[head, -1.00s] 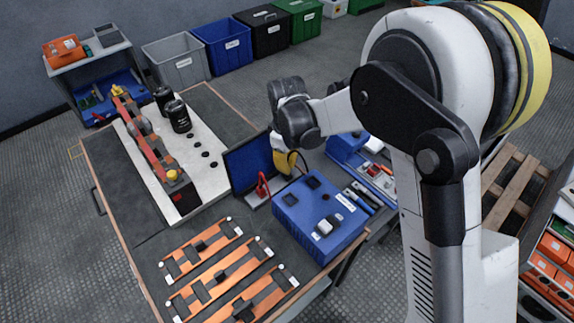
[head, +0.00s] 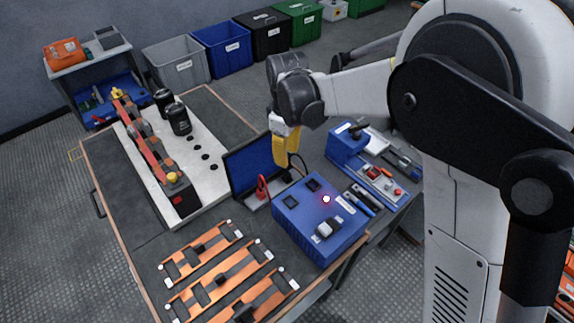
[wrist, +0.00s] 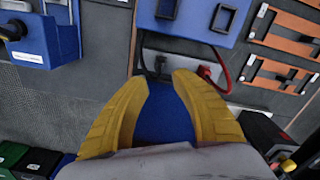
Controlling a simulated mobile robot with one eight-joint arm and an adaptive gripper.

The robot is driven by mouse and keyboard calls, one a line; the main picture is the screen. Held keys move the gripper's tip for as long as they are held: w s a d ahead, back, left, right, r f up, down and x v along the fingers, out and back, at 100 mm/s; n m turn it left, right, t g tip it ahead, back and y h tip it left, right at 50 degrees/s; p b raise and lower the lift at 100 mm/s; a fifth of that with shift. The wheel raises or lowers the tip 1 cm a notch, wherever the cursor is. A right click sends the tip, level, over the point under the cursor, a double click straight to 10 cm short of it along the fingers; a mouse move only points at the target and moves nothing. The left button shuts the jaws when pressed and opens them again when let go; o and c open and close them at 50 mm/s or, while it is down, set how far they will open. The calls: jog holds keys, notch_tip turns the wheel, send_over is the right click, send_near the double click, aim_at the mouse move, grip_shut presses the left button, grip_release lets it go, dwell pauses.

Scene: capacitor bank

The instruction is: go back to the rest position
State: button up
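My gripper (head: 286,150) has yellow fingers and points down above the blue panel (head: 250,165) behind the blue box.
Orange busbar frames (head: 220,280) lie at the bench front. A white board (head: 205,175) carries an orange-red bar and two black cylinders. A red cable (head: 263,187) rises beside the box. A tool tray (head: 375,180) is at right. Several bins (head: 222,47) line the wall.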

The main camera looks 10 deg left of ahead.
notch_tip(320, 180, up, 5)
jog(key=s+d+r+m+t, duration=0.25)
jog(key=d+r, duration=0.25)
jog(key=d, duration=0.3)
jog(key=s+d+r+m+t, duration=0.1)
jog(key=s+d+r+m, duration=0.3)
jog(key=d, duration=0.4)
jog(key=s+d+m+t, duration=0.3)
jog(key=s+d+m, duration=0.5)
jog(key=s+d, duration=0.2)
jog(key=shift+s+d+f+t, duration=0.35)
jog(key=shift+d+f, duration=0.1)
jog(key=shift+d, duration=0.7)
